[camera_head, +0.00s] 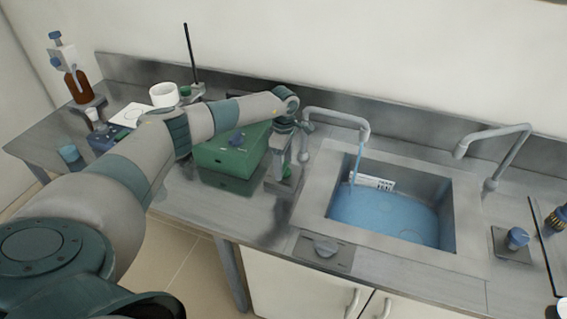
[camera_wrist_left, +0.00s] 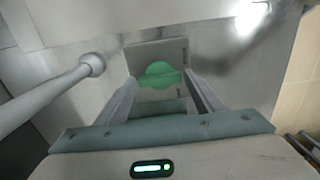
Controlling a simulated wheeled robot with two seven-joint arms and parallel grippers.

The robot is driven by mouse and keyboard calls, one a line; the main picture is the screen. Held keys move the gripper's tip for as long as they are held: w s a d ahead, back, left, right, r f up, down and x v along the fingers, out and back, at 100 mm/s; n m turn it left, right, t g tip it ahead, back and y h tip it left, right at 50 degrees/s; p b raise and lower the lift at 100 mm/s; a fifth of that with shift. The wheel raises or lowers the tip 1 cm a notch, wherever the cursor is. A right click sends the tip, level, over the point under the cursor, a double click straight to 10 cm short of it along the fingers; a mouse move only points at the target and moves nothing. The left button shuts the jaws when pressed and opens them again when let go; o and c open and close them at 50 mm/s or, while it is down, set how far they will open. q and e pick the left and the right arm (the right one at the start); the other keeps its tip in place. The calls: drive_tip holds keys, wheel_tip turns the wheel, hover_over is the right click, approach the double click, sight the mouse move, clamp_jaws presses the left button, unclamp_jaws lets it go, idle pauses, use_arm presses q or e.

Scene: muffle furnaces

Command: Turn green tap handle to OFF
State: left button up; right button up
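The green tap handle (camera_wrist_left: 158,75) sits on a square grey plate in the left wrist view. In the head view it is mostly hidden by my left gripper (camera_head: 284,172), which points down at the counter left of the sink. In the wrist view my left gripper (camera_wrist_left: 162,92) is open, one finger to each side of the handle; I cannot tell whether they touch it. The left faucet (camera_head: 337,115) pours a stream of water (camera_head: 356,165) into the sink (camera_head: 465,220), which holds blue water. My right gripper is out of view.
A green box (camera_head: 232,160) stands left of my gripper. A grey-blue knob (camera_head: 325,245) is in front of the sink, and a blue knob (camera_head: 517,238) and second faucet (camera_head: 495,150) are to the right. A brown bottle (camera_head: 77,84) and white cup (camera_head: 163,95) stand farther left.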

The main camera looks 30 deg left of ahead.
use_arm(q)
drive_tip(key=c, duration=0.6)
drive_tip(key=shift+n+b, duration=0.3)
drive_tip(key=shift+f+n+b, duration=0.1)
drive_tip(key=shift+n+b, duration=0.7)
drive_tip(key=shift+n, duration=0.4)
drive_tip(key=n+b, duration=0.2)
drive_tip(key=n, duration=0.2)
drive_tip(key=n+b, duration=0.2)
drive_tip(key=n, duration=0.3)
drive_tip(key=shift+n, duration=0.4)
drive_tip(key=n, duration=0.2)
drive_tip(key=n+b, duration=0.1)
drive_tip(key=n, duration=0.2)
drive_tip(key=shift+w+r, duration=0.1)
drive_tip(key=shift+r, duration=0.1)
